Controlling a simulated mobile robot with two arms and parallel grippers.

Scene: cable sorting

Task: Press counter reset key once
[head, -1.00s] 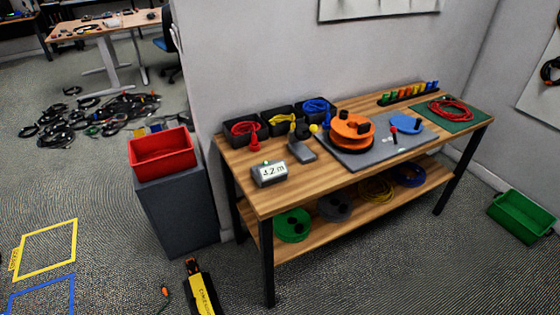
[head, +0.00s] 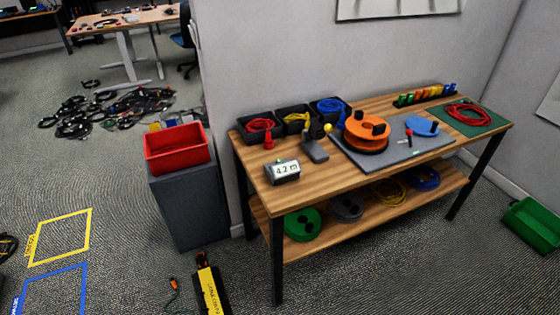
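The counter (head: 282,171) is a small grey box with a lit display reading about 4.2 m. It stands near the left front edge of the wooden workbench (head: 330,184). A reset key on it is too small to make out with certainty. Behind it stands a small red object (head: 268,143), and to its right a dark device with a yellow knob (head: 316,148). Neither of my grippers shows in the head view.
Black bins with red, yellow and blue cables line the bench's back. An orange reel (head: 366,128) sits on a grey mat (head: 424,146). A red bin (head: 176,149) on a dark cabinet (head: 190,205) stands left of the bench. A yellow-black object (head: 209,285) lies on the floor in front.

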